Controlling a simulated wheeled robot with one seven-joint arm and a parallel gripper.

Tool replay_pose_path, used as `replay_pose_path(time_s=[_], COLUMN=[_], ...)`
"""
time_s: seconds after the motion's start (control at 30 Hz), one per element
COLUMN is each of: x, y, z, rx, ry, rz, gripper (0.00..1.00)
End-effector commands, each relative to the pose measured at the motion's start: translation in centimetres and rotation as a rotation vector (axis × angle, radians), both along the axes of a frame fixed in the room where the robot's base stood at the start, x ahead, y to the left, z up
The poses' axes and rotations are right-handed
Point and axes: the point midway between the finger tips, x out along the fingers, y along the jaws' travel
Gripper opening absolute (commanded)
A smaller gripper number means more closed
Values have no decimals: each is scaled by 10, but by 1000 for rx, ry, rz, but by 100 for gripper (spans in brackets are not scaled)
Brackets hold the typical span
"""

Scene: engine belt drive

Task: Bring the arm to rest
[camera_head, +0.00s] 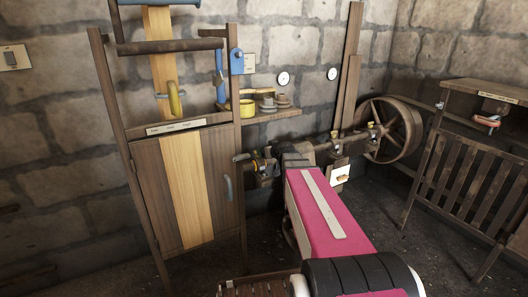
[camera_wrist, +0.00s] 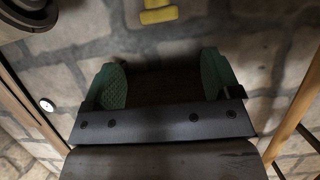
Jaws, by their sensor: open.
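My gripper (camera_wrist: 163,78) shows in the wrist view with its two green-padded fingers wide apart. No held object shows between the fingers; only a dark area lies there, and I cannot tell what it is. A stone wall (camera_wrist: 70,75) lies beyond the fingers. A yellow piece (camera_wrist: 158,14) shows at the top edge, apart from the fingertips. In the head view I cannot make out the fingers clearly.
A tall wooden frame (camera_head: 107,110) with a panelled front stands at the left. A shelf (camera_head: 282,114) holds a yellow pot (camera_head: 247,108). A spoked wheel (camera_head: 397,130) sits by the wall. A slatted wooden stand (camera_head: 462,178) is at the right, with dark bare floor (camera_head: 420,240) before it.

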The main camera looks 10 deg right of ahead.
Motion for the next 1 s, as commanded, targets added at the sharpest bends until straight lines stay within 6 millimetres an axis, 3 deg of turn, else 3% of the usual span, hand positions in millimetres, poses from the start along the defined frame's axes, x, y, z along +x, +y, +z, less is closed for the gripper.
replay_pose_path(time_s=[0.4, 0.57, 0.67, 0.8, 1.0], x=[-7, -29, -59, -121, -219], y=[-1, 14, 31, 50, 49], z=[1, -20, -49, -100, -157], rx=[1, 12, 22, 14, -69], ry=[5, 97, 236, 517, 928], rz=[2, 42, 78, 87, -54], gripper=[83, 83, 83, 83, 83])
